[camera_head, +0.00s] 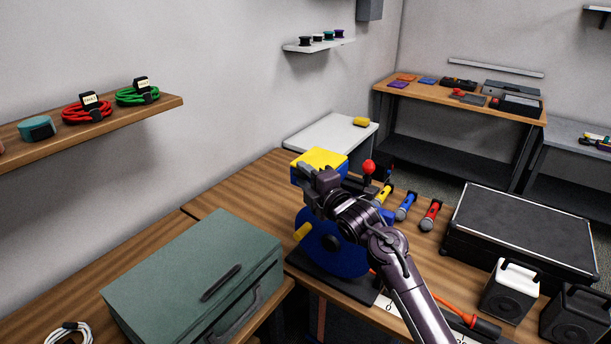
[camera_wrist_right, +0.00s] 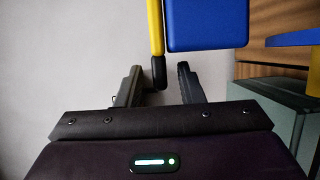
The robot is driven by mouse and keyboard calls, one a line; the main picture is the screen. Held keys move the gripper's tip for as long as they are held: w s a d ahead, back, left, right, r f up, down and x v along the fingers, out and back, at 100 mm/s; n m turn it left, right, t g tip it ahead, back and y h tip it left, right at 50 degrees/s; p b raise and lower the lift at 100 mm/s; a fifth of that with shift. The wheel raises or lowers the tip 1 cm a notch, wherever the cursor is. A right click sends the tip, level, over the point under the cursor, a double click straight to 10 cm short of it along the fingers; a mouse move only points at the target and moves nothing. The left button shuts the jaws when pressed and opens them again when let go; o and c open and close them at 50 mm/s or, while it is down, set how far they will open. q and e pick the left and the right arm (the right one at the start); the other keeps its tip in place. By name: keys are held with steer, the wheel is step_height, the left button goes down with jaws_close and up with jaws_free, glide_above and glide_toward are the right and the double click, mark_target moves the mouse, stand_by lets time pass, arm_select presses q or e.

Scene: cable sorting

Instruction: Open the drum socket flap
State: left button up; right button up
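The cable drum (camera_head: 345,262) is blue and stands on a dark base on the wooden table. A blue box with a yellow flap (camera_head: 320,157) sits at its top; the flap appears closed. My right gripper (camera_head: 313,178) is at the box's near left side, and my arm hides part of the drum. In the right wrist view, the fingers (camera_wrist_right: 158,85) are apart. The yellow flap (camera_wrist_right: 155,25) ends in a black tab (camera_wrist_right: 158,73) between them, with visible gaps on both sides. The blue box (camera_wrist_right: 207,25) is beside the flap. My left gripper is not in view.
A green-grey case (camera_head: 190,280) stands left of the drum. A red knob (camera_head: 369,167) rises just right of the flap. Several microphones (camera_head: 405,207) lie behind my right arm. A black case (camera_head: 520,235) and speakers (camera_head: 510,290) are at right.

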steer(key=shift+c, duration=0.3)
jaws_close()
steer(key=shift+r, duration=0.1)
